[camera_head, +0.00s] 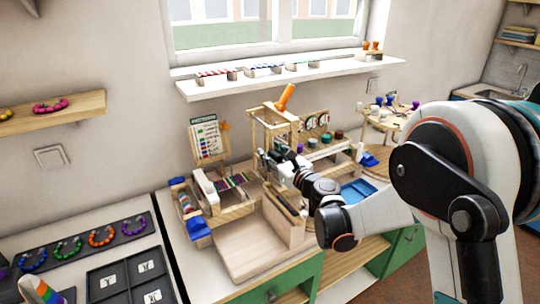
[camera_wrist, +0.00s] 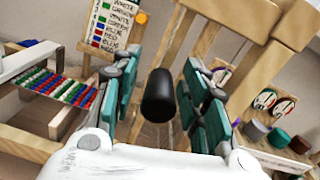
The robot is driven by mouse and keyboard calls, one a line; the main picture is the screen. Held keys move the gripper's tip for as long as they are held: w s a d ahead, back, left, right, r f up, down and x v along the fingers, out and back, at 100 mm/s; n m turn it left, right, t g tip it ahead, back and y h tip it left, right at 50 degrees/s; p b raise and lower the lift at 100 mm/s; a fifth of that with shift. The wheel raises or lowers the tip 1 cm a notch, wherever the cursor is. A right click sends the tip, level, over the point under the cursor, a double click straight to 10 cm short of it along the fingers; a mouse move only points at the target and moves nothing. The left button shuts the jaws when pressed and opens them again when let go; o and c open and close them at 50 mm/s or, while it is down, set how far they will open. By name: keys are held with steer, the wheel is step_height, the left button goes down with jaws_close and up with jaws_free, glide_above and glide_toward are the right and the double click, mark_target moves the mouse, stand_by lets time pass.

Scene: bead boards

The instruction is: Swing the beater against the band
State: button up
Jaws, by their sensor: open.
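The beaded band (camera_head: 232,181), with red, green, blue and white beads, lies on a small wooden loom left of my gripper. It also shows at the left of the wrist view (camera_wrist: 58,88). A wooden frame (camera_head: 267,128), which looks like the beater, stands upright beyond my gripper; its bars show at the right of the wrist view (camera_wrist: 245,70). A black rounded handle (camera_wrist: 158,96) sits between my fingers, with gaps on both sides. My gripper (camera_head: 272,160) is open around it. Whether the handle joins the frame is hidden.
An orange lever (camera_head: 285,97) rises above the frame. A colour-list board (camera_head: 208,138) stands behind the loom. A pale wooden tray (camera_head: 262,243) lies in front, and a blue tray (camera_head: 357,191) at right. Bead bracelets (camera_head: 68,247) lie at left.

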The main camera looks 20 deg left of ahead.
steer(key=shift+x, duration=0.8)
steer(key=shift+c, duration=0.6)
jaws_close()
